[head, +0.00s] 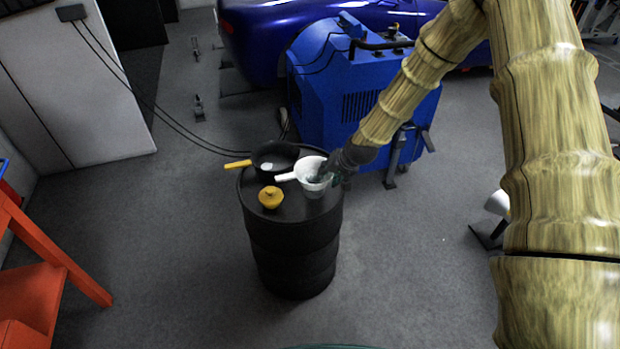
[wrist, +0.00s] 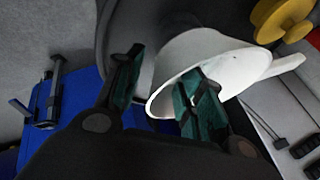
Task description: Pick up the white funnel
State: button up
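The white funnel (head: 312,165) is at the right side of the black barrel's top, its handle pointing left in the head view. In the wrist view the funnel (wrist: 220,58) fills the upper middle, with its wide mouth towards my gripper. My gripper (wrist: 162,92) is open, its two green-padded fingers clearly apart. The right finger reaches inside the funnel's mouth and the left finger is outside its rim, so part of the funnel's wall lies between them. In the head view my gripper (head: 332,172) partly covers the funnel's right side. I cannot tell whether either pad touches the wall.
The black barrel (head: 292,240) also carries a black pan (head: 272,152) with a yellow handle and a small yellow lidded object (head: 270,197). A blue machine (head: 340,85) stands close behind. An orange frame (head: 50,265) is at left. Floor around the barrel's front is clear.

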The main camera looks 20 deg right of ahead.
grip_shut()
